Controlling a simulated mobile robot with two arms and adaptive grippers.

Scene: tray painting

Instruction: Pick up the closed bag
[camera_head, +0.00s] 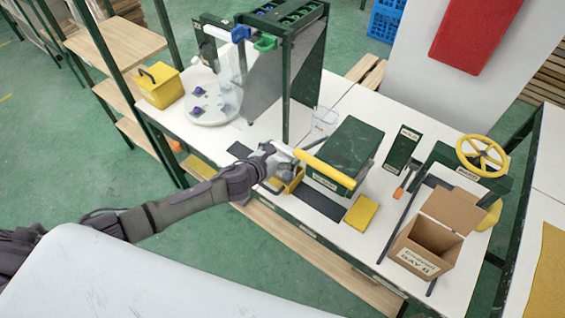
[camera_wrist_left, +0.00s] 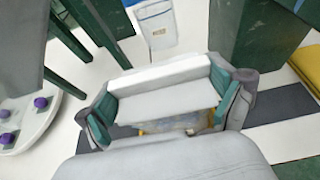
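My left gripper (camera_head: 278,154) is over the front edge of the white table, just above a small yellow bin (camera_head: 291,181). In the left wrist view, the fingers of the left gripper (camera_wrist_left: 165,105) are spread wide, with teal pads facing each other. A pale grey bag-like thing with a white top bar (camera_wrist_left: 160,74) spans the gap between them. Whether the pads press on its ends cannot be told. Some blue and yellow shows below it, partly hidden by the gripper. My right gripper is out of view.
Right of the gripper stands a dark green box with a yellow roller (camera_head: 324,167). A dark green rack (camera_head: 285,60) stands behind. An open cardboard box (camera_head: 431,238) and yellow handwheel (camera_head: 482,156) are at right. A round white tray (camera_head: 212,103) lies left.

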